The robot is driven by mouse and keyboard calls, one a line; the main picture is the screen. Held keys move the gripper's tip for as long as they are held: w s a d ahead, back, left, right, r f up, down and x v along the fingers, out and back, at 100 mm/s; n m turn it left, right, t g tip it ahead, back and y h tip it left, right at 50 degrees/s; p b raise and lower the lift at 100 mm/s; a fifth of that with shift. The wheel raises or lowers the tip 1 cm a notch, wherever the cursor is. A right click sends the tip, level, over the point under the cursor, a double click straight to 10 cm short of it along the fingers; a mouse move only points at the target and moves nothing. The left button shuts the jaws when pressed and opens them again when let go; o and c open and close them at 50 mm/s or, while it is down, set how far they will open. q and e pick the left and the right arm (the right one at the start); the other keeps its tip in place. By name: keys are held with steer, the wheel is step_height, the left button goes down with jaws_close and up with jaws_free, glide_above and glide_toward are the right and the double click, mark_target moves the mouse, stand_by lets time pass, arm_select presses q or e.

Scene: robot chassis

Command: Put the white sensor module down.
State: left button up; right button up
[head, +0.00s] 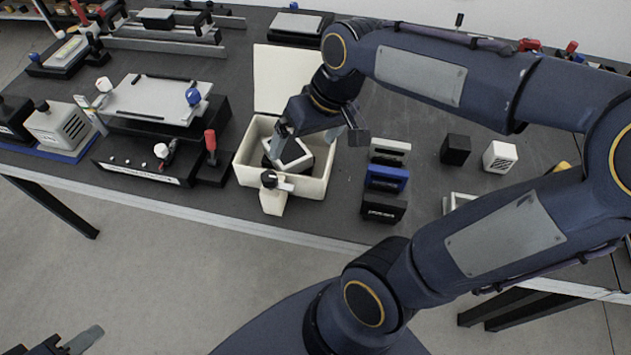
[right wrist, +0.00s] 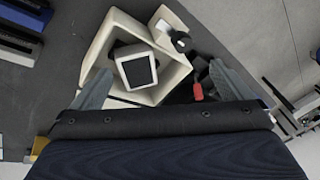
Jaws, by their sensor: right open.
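The gripper hides part of the module in the head view. My left gripper (head: 78,343) is at the bottom left corner, far from the box and mostly cut off.
The box lid (head: 282,78) stands open behind it. A black-knobbed latch (head: 274,190) is at its front. To the right are a slotted rack (head: 384,208), a black cube (head: 455,149) and a white vented cube (head: 499,157). A red-handled clamp (head: 211,148) stands left.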

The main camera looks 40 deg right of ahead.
steer(key=s+a+f+t, duration=0.1)
steer(key=s+a, duration=0.1)
steer(key=s, duration=0.2)
steer(key=s+a+f+t+y, duration=0.1)
steer(key=s+a, duration=0.1)
steer(key=s, duration=0.3)
steer(key=shift+s+a+t, duration=0.2)
steer(key=shift+a+t, duration=0.1)
steer(key=shift+t, duration=0.1)
steer(key=shift+f, duration=0.1)
